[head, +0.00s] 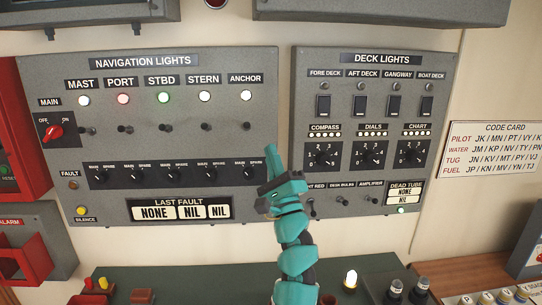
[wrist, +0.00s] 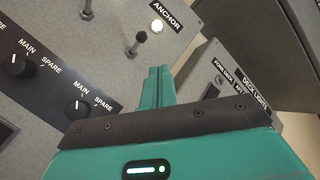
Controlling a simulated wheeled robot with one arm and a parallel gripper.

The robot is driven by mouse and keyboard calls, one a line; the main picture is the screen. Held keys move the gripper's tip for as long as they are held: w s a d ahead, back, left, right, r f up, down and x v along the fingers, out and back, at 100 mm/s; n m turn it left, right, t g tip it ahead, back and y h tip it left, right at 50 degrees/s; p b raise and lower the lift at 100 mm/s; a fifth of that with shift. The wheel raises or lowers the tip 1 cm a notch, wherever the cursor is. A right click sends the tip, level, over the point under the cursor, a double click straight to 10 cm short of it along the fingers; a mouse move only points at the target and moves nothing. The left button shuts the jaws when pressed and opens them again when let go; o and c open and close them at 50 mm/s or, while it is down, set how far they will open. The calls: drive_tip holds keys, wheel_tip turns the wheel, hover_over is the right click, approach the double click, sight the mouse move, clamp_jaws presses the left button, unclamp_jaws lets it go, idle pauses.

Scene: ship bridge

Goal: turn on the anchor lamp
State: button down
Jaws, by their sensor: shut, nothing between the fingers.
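The navigation lights panel (head: 150,200) hangs on the wall at the left in the head view. The anchor lamp (head: 245,96) is at the right end of its lamp row and looks bright white; it also shows bright in the wrist view (wrist: 156,26). Below it is the anchor toggle switch (head: 246,124), a small lever, seen in the wrist view (wrist: 137,43) too. Which way the lever is set is hard to tell. My gripper (head: 270,150) is shut and empty, below and right of the toggle. In the wrist view its fingertips (wrist: 159,70) appear apart from the lever.
The mast, port, starboard and stern lamps also look lit. Main/spare knobs (head: 250,173) sit below the toggles. The deck lights panel (head: 370,60) is close on the right. A console with small items (head: 350,281) lies below.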

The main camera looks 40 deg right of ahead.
drive_tip(key=s+a+p, duration=0.1)
drive_tip(key=s+p, duration=0.5)
drive_tip(key=shift+s+a+f, duration=0.2)
drive_tip(key=shift+s+a, duration=0.05)
drive_tip(key=shift+a+f, duration=0.1)
idle(0.4)
idle(0.4)
